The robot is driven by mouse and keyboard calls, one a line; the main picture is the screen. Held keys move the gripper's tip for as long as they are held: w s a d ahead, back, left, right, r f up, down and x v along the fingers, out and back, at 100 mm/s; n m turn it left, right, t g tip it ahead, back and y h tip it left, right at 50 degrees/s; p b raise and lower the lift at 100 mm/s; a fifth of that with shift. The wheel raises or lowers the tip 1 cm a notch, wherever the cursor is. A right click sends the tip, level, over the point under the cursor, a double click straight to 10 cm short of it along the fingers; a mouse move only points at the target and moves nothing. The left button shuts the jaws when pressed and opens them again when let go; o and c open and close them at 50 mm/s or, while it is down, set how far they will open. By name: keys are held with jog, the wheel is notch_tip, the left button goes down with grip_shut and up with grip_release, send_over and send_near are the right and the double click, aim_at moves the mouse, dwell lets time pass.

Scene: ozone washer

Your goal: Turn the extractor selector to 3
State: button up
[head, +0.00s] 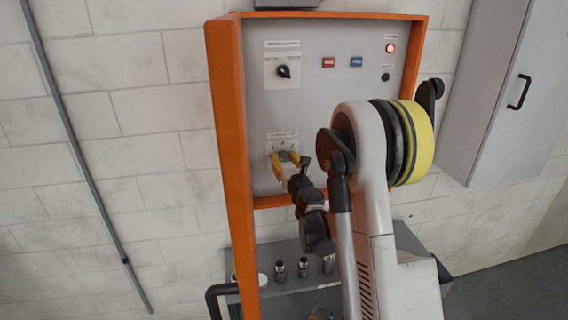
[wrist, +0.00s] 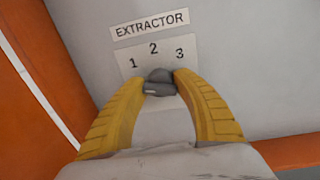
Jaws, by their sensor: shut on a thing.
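The extractor selector is a small dark grey knob (wrist: 160,82) below the label "EXTRACTOR" (wrist: 150,23) and a plate (wrist: 145,57) marked 1, 2 and 3. A short white mark shows on the knob's lower left; which number the knob points to I cannot tell. My gripper (wrist: 160,86) has its two yellow fingers closed on the knob from left and right. In the head view, my gripper (head: 287,158) is at the lower left of the grey panel (head: 320,110), and the knob is mostly hidden by the fingers.
An orange frame (head: 228,120) borders the panel, close to my gripper's left. Above are another black rotary knob (head: 283,71), a red button (head: 328,62), a blue button (head: 356,62) and a lit red lamp (head: 390,48). A grey shelf (head: 290,295) with small containers stands below.

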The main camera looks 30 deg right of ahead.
jog(key=m+b, duration=0.2)
jog(key=m, duration=0.1)
jog(key=m+b, duration=0.2)
jog(key=shift+f+m, duration=0.2)
jog(key=shift+m, duration=0.2)
jog(key=m+b, duration=0.3)
jog(key=m, duration=0.3)
jog(key=shift+m+h, duration=0.3)
jog(key=shift+h, duration=0.1)
jog(key=m+b, duration=0.2)
jog(key=m, duration=0.4)
jog(key=shift+s+f+m+h+b, duration=0.1)
jog(key=shift+m+h+b, duration=0.2)
jog(key=shift+b, duration=0.05)
jog(key=m+b, duration=0.1)
jog(key=m, duration=0.5)
jog(key=shift+m, duration=0.4)
jog(key=o, duration=1.1)
